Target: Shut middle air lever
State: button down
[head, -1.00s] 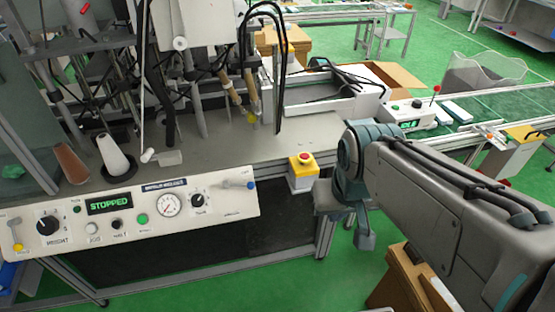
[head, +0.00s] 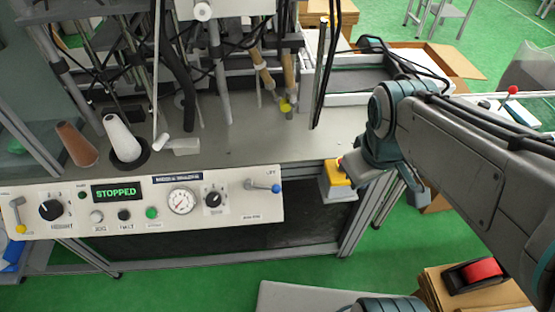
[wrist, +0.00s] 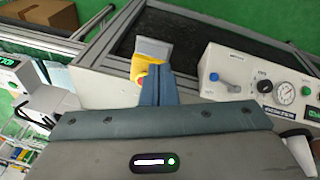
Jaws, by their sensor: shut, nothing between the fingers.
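The white control panel (head: 140,205) at the front of the machine carries two levers. A lever with a blue knob (head: 276,188) is at its right end, the arm lying roughly sideways. A lever with a yellow knob (head: 20,229) is at its left end, knob downward. I cannot tell which one is called middle. The blue knob also shows in the wrist view (wrist: 213,77), right of my gripper (wrist: 155,84). My gripper is shut and empty. In the head view my gripper (head: 352,172) is right of the panel, overlapping the yellow stop box, apart from both levers.
A yellow stop box with a red button (head: 336,180) stands at the machine's corner, partly behind my gripper; contact is unclear. The display (head: 116,192) reads STOPPED. Cones (head: 122,138) stand on the machine top.

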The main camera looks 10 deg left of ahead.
jog(key=a+f+n+b, duration=0.55)
jog(key=a+n, duration=0.45)
jog(key=n, duration=0.3)
jog(key=a+f+n+b, duration=0.5)
jog(key=a+n+b, duration=0.1)
jog(key=a+n, duration=0.6)
jog(key=shift+n, duration=0.7)
jog(key=shift+w+d+f+b, duration=0.5)
jog(key=shift+w+f, duration=0.5)
jog(key=shift+f, duration=0.4)
jog(key=shift+w+d+f+b, duration=0.5)
jog(key=shift+w+f, duration=0.5)
jog(key=shift+f, duration=0.4)
jog(key=shift+w+d+f+b, duration=0.5)
jog(key=shift+w+f, duration=0.5)
jog(key=shift+f, duration=0.4)
